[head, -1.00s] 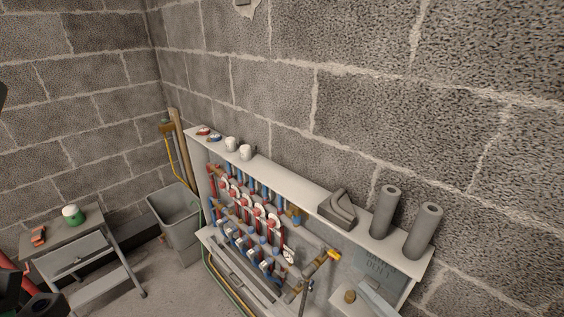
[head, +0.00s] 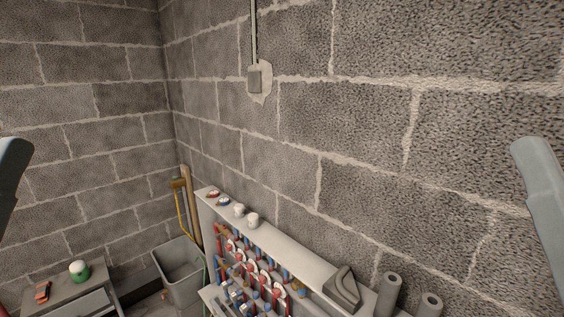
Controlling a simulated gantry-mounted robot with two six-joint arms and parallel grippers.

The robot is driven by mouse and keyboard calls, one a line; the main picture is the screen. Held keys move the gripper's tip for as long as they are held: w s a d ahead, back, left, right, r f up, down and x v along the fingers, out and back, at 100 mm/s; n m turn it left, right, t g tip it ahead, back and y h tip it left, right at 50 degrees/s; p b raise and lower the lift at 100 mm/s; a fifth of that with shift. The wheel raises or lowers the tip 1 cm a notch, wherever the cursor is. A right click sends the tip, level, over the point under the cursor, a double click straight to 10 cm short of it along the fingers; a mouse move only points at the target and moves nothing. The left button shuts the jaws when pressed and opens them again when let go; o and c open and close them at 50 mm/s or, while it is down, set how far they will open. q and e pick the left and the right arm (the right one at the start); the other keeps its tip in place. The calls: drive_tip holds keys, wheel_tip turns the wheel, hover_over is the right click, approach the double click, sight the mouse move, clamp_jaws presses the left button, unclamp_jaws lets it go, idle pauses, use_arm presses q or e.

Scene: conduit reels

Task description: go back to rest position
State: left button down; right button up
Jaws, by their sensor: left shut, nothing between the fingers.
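On the right edge only a grey link of my right arm shows, also raised; my right gripper is out of the frame.
A manifold rack (head: 244,262) with red and blue pipes stands below a shelf (head: 292,256). The shelf bears white caps, a grey bent block (head: 342,288) and two grey tubes (head: 388,294). A grey bin (head: 180,272) and a small bench (head: 62,290) stand left. A wall box (head: 255,79) hangs above.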

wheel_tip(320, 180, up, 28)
drive_tip(key=p, duration=2.4)
drive_tip(key=shift+p, duration=0.35)
